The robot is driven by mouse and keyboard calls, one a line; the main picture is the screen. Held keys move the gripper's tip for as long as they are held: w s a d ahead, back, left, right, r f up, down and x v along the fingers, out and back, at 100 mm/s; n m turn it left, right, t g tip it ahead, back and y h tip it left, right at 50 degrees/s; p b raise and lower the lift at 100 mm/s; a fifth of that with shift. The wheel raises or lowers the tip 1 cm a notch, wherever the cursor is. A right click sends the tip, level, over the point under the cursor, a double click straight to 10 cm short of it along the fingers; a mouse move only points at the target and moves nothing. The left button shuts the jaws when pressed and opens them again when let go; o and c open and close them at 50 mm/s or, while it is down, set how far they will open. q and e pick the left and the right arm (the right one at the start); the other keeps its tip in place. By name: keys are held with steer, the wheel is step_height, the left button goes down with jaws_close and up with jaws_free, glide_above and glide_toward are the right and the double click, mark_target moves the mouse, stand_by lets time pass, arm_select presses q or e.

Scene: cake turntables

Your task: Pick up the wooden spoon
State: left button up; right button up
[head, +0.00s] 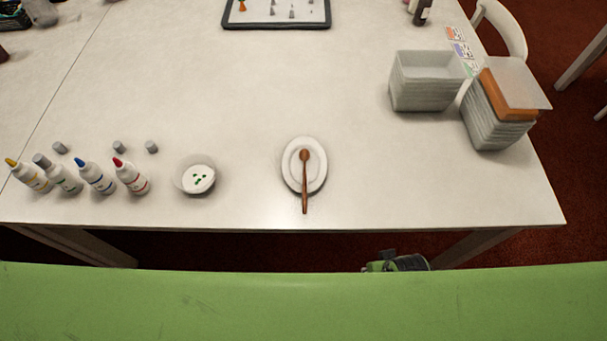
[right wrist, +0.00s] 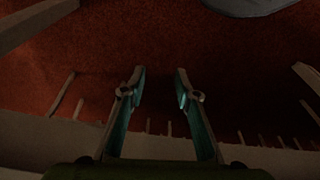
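The wooden spoon (head: 304,182) lies on a small white oval dish (head: 289,171) near the front edge of the white table. Its bowl rests on the dish, and its handle points toward the front edge, past the dish's rim. My right gripper (right wrist: 158,78) is open and empty in the right wrist view, with dark red floor beyond it. In the head view, part of my right arm (head: 400,263) shows below the table's front edge, away from the spoon. My left gripper is not in view.
A white bowl with green bits (head: 198,179) and several capped bottles (head: 130,177) stand left of the dish. Stacked trays (head: 428,85) are at the right, and a dark tray (head: 277,24) is at the back. The table's middle (head: 250,95) is clear.

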step_height(320, 180, up, 12)
steer(key=w+a+p, duration=0.2)
steer(key=w, duration=0.1)
step_height(320, 180, up, 18)
steer(key=m+g+p, duration=0.1)
steer(key=m+g, duration=0.1)
steer(key=g, duration=0.1)
glide_above(305, 200)
steer(key=w, duration=0.1)
step_height(305, 200, down, 8)
steer(key=shift+r+p, duration=0.1)
steer(key=shift+p, duration=0.25)
steer(key=f, duration=0.2)
steer(key=s+f+p, duration=0.1)
steer(key=f, duration=0.1)
steer(key=shift+f, duration=0.7)
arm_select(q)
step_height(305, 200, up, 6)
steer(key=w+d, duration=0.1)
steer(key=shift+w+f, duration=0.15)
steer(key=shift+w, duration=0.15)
arm_select(e)
jaws_close()
